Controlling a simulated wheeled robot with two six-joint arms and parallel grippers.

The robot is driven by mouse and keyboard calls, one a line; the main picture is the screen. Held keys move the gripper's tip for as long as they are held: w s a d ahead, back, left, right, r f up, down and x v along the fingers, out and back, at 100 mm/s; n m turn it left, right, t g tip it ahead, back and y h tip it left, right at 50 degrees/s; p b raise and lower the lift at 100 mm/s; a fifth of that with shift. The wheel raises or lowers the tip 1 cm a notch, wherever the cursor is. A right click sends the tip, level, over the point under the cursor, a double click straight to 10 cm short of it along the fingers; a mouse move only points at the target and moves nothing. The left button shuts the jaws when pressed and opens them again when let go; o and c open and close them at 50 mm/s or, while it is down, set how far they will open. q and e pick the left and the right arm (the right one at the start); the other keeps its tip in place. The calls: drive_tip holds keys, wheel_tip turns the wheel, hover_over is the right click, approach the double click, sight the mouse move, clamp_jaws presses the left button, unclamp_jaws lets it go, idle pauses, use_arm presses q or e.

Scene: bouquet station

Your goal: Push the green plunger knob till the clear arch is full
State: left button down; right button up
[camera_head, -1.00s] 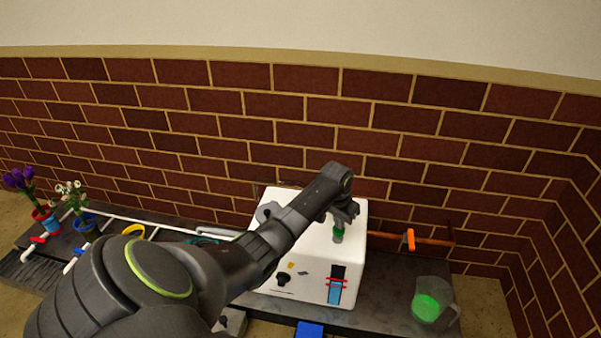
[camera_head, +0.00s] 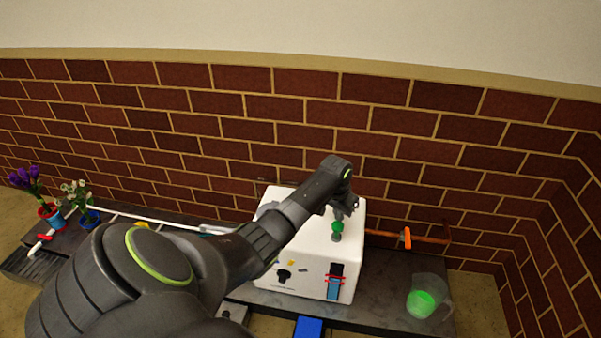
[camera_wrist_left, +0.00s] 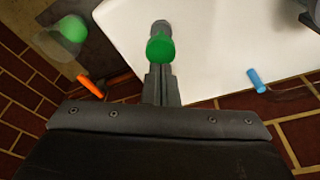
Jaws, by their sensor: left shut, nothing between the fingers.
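The green plunger knob (camera_head: 337,227) stands on the top of the white box (camera_head: 290,255), near its right side. It also shows in the left wrist view (camera_wrist_left: 160,47), just beyond the fingertips. My left gripper (camera_head: 343,210) is shut and empty, directly over the knob; I cannot tell whether the tips touch it. The box front carries a dark window (camera_head: 334,282) with blue in it and red marks. I cannot pick out a clear arch for certain. My right gripper is out of view.
A clear jug (camera_head: 429,296) with green content stands right of the box. An orange piece (camera_head: 405,238) sits on a brown bar behind. Purple flowers (camera_head: 28,180) and white flowers (camera_head: 76,193) stand far left. A brick wall rises behind.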

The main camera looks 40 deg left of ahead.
sight(338, 225)
use_arm(q)
drive_tip(key=shift+f, duration=0.15)
drive_tip(key=shift+f+b, duration=1.2)
drive_tip(key=shift+f, duration=0.95)
wheel_tip(338, 225, up, 5)
drive_tip(key=p, duration=0.5)
drive_tip(key=shift+f+p, duration=0.15)
drive_tip(key=shift+p, duration=0.2)
drive_tip(key=shift+f, duration=0.2)
